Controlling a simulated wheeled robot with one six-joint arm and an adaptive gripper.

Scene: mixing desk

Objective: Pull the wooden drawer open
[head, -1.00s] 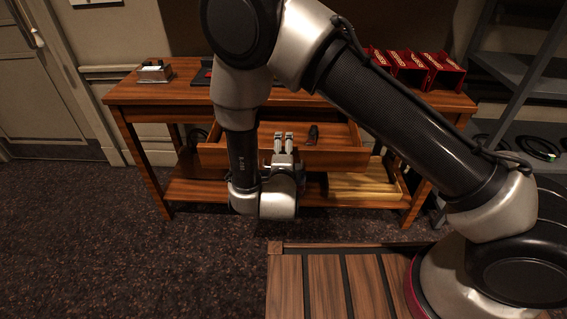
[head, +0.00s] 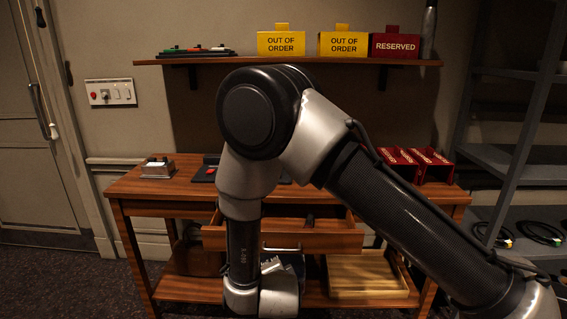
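The wooden drawer (head: 340,242) stands pulled out from the desk, and I can see into its open top. A dark object (head: 310,221) lies inside it. Its metal handle (head: 281,249) shows as a bar on the drawer front. My gripper (head: 271,265) is just below and in front of the handle, low in the view beside my wrist. It appears apart from the handle. Its fingers are small and dark, so I cannot tell how far apart they are.
The wooden desk (head: 135,187) carries a small metal box (head: 158,168) and red holders (head: 432,166). A wooden tray (head: 365,276) sits on the lower shelf. Yellow signs (head: 281,43) and a red sign (head: 394,46) stand on the wall shelf. Grey shelving (head: 510,165) is at right.

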